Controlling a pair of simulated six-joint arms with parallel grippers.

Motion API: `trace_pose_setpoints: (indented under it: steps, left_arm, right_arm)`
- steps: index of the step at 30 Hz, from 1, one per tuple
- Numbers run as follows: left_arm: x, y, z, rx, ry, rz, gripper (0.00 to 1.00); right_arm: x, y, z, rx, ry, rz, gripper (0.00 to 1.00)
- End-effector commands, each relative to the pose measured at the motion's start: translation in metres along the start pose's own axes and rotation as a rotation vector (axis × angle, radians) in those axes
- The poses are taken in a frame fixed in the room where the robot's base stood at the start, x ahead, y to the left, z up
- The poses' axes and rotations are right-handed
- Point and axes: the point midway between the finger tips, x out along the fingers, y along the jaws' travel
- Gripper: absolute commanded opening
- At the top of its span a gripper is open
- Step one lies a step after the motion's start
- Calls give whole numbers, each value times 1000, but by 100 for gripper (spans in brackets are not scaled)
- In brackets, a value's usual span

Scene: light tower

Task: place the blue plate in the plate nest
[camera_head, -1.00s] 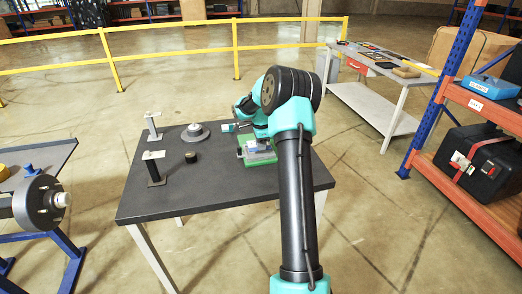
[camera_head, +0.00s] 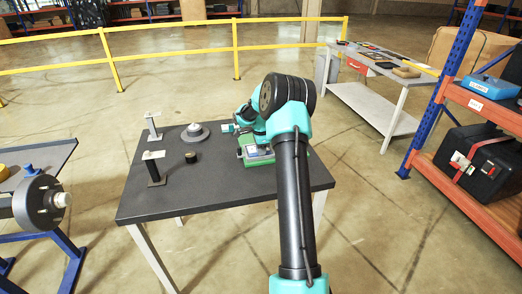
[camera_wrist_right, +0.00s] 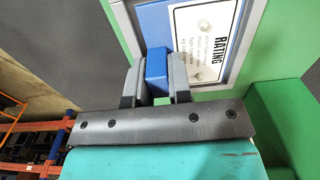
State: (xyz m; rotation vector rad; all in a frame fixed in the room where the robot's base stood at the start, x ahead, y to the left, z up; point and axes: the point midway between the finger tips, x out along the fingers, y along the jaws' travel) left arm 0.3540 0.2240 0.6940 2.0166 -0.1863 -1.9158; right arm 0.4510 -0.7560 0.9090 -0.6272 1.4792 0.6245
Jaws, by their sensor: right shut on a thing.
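The blue plate (camera_wrist_right: 155,19) carries a white label printed RATING in the right wrist view. A blue tab (camera_wrist_right: 157,63) stands up from its near edge. My right gripper (camera_wrist_right: 157,72) is shut on this tab, one grey finger on each side. A pale grey frame, the plate nest (camera_wrist_right: 125,14), borders the plate on the green block (camera_wrist_right: 280,40). The plate appears inside this frame; I cannot tell whether it lies fully flat. In the head view the plate (camera_head: 258,151) shows small on the green block (camera_head: 262,161), below my right wrist. My left gripper is not in view.
The dark table (camera_head: 215,185) also holds a grey round stepped part (camera_head: 195,133), a small black cylinder (camera_head: 190,157) and two posts with pale tops (camera_head: 153,155). Its front is clear. An orange and blue rack (camera_head: 440,110) stands at right.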

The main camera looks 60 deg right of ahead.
Motion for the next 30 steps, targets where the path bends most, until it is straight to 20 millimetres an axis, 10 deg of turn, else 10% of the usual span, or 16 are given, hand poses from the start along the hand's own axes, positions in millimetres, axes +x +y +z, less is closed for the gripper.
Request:
trace_pose_setpoints:
  steps: [20,21,30]
  left_arm:
    - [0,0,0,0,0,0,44]
    - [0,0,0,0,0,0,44]
    - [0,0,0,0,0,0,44]
  right_arm:
    - [17,1,0,0,-1,5,0]
    - [17,2,0,0,-1,6,22]
    - [18,4,0,2,-2,13,44]
